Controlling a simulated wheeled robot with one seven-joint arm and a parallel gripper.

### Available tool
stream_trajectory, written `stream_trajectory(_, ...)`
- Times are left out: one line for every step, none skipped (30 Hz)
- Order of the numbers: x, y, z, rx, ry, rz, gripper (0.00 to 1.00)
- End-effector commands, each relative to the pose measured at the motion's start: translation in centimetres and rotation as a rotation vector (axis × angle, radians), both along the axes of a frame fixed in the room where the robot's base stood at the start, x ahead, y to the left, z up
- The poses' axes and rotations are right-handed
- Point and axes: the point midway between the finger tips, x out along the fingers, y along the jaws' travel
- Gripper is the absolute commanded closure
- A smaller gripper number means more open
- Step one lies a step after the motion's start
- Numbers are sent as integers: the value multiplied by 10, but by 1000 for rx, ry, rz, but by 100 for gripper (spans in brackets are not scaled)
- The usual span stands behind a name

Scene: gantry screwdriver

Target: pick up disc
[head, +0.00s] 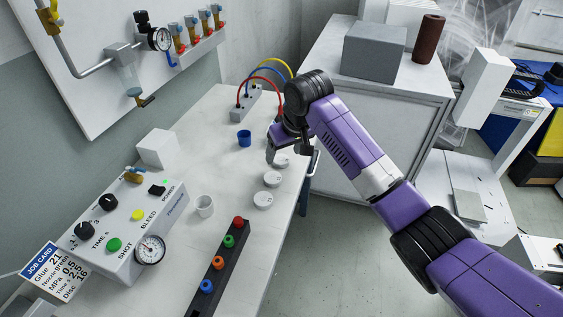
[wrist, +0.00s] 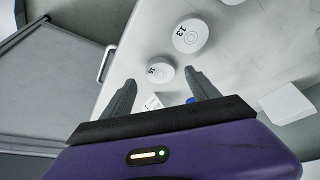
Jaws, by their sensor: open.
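Three white round discs lie in a row on the white bench: a far disc (head: 281,161), a middle disc (head: 272,179) and a near disc (head: 263,201). My gripper (head: 284,153) hangs over the far end of this row. In the wrist view my gripper (wrist: 159,77) is open and empty, its two grey fingers apart. A small disc (wrist: 159,73) shows between and just past the fingertips; its marking is hard to read. A larger-looking disc marked 13 (wrist: 191,36) lies beyond it. I cannot tell the gripper's height above the bench.
The bench (head: 222,112) also holds a blue cup (head: 244,138), a white cup (head: 205,206), a dark rack with coloured pieces (head: 217,265), a control box (head: 125,235) and a job card (head: 57,271) reading Disc 16. A grey cabinet (head: 375,110) stands right of the bench.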

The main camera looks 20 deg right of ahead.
Motion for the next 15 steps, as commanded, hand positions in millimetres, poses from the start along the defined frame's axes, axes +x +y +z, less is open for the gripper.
stream_trajectory(2,-1,-9,-2,2,-2,31)
stream_trajectory(4,0,-13,-2,2,-1,31)
stream_trajectory(6,0,-18,-2,2,-1,31)
stream_trajectory(7,1,-20,-1,2,0,31)
stream_trajectory(8,1,-23,-1,1,0,31)
stream_trajectory(9,1,-25,-1,1,0,31)
stream_trajectory(10,1,-26,-1,0,0,31)
stream_trajectory(10,1,-26,-1,0,0,31)
stream_trajectory(10,1,-27,-1,-1,0,31)
stream_trajectory(10,1,-27,-1,-1,0,31)
stream_trajectory(11,1,-27,-1,-1,0,31)
stream_trajectory(10,1,-27,0,-1,0,31)
stream_trajectory(10,1,-27,0,-1,0,31)
stream_trajectory(10,1,-26,0,-1,0,31)
stream_trajectory(10,1,-26,-1,-1,0,35)
